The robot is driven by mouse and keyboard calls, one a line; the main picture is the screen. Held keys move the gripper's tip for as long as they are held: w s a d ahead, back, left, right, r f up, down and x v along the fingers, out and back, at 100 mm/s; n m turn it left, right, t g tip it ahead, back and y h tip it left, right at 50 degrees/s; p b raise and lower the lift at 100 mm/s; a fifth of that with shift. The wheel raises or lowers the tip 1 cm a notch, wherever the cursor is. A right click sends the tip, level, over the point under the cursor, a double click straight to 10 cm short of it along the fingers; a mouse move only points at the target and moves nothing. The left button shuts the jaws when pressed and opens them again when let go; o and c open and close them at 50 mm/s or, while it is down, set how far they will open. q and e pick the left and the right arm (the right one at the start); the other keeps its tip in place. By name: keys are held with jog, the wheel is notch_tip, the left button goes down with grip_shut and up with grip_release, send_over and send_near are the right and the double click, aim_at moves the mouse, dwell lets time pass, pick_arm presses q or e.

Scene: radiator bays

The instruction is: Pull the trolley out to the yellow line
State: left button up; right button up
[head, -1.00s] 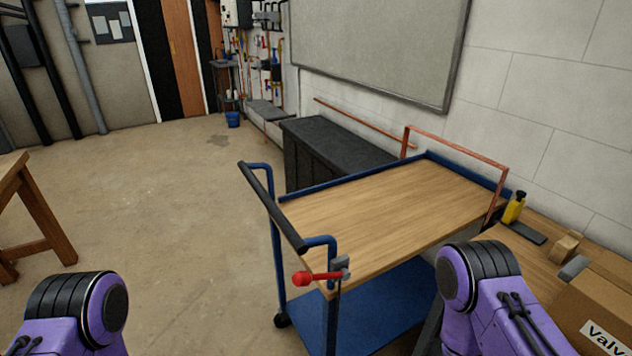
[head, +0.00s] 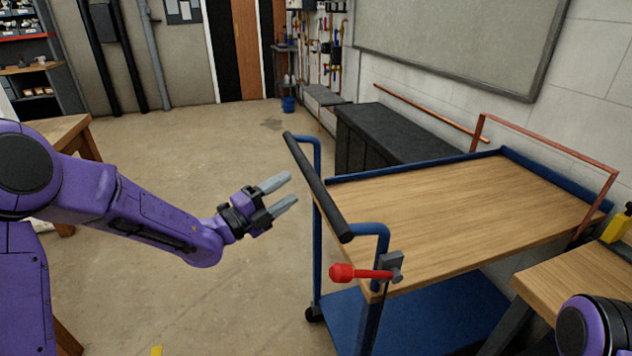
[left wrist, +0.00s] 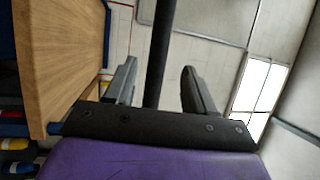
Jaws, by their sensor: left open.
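The trolley (head: 450,215) has a wooden top, a blue frame and a blue lower shelf (head: 450,310). Its black push handle (head: 318,187) faces me on the near left end. A red-knobbed lever (head: 360,273) sits at the near corner below the handle. My left gripper (head: 284,193) is open and empty, left of the handle and apart from it in the head view. In the left wrist view the dark handle bar (left wrist: 160,55) shows between the two open fingers. Only a purple part of my right arm shows at the lower right; its gripper is out of view. A yellow mark (head: 157,350) shows on the floor at the bottom edge.
A wooden bench (head: 580,285) with a yellow bottle (head: 618,225) stands close on the trolley's right. A dark cabinet (head: 390,135) is behind it along the wall. A wooden table (head: 65,130) stands at left. The floor (head: 220,150) between is clear.

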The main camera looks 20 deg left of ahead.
pick_arm(q)
jog(key=p+x, duration=0.2)
jog(key=x, duration=0.8)
jog(key=shift+f+p, duration=0.15)
jog(key=shift+p, duration=0.2)
grip_shut()
